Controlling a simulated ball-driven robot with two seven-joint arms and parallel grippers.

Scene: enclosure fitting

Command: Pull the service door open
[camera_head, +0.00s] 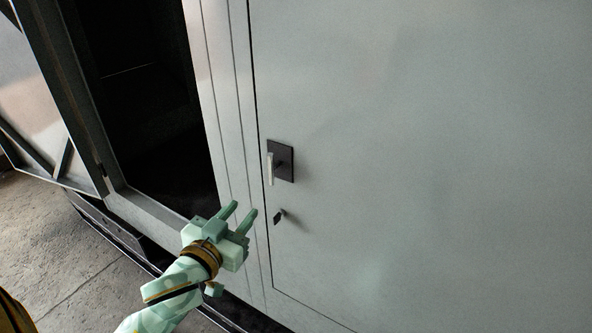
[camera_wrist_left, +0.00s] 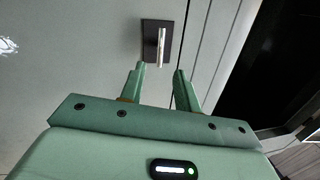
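The service door (camera_head: 430,150) is a large pale grey panel on the right of the head view, and its edge seam shows as a thin dark line, so it looks shut. Its handle (camera_head: 270,168) is a light lever on a dark square plate (camera_head: 284,160) near the door's left edge. My left gripper (camera_head: 240,214) is open and empty, below and left of the handle. In the left wrist view the handle (camera_wrist_left: 161,48) stands just beyond the fingertips, roughly between them and apart from them. My right gripper does not show.
A small lock with a key (camera_head: 279,216) sits below the handle. To the left is a dark opening (camera_head: 150,110) in the enclosure, with another door panel (camera_head: 28,95) swung out at far left. Bare concrete floor (camera_head: 60,250) shows at lower left.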

